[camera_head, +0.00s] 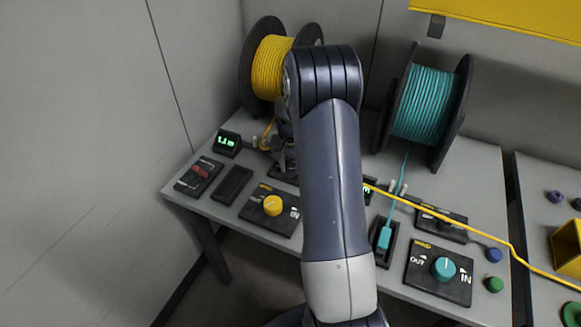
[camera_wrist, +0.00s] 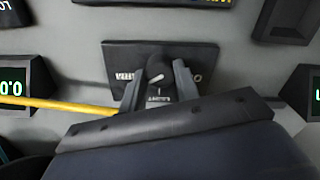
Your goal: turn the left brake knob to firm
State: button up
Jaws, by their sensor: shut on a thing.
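The left brake knob (camera_wrist: 156,72) is small and dark with a pale pointer mark. It sits on a black label plate (camera_wrist: 203,56) in the wrist view. The pointer mark lies nearly sideways in the picture, slightly tilted; lettering at both plate ends is partly readable, and a smaller label shows by the near edge. My gripper (camera_wrist: 157,84) is shut on the knob, one finger on each side. In the head view my gripper (camera_head: 284,160) is beside the yellow spool, and my arm hides most of the plate and the knob.
A yellow strand (camera_wrist: 65,106) runs close to my left-hand finger in the wrist view. Displays (camera_wrist: 14,90) (camera_wrist: 313,91) flank the plate. In the head view, a yellow spool (camera_head: 272,67) and a teal spool (camera_head: 423,105) stand behind; a yellow knob (camera_head: 273,205) and teal knob (camera_head: 444,268) sit nearer.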

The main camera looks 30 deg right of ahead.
aim_at(291, 169)
jog(key=shift+m, duration=0.5)
jog(key=o, duration=1)
notch_tip(291, 169, up, 11)
jog(key=shift+f, duration=0.1)
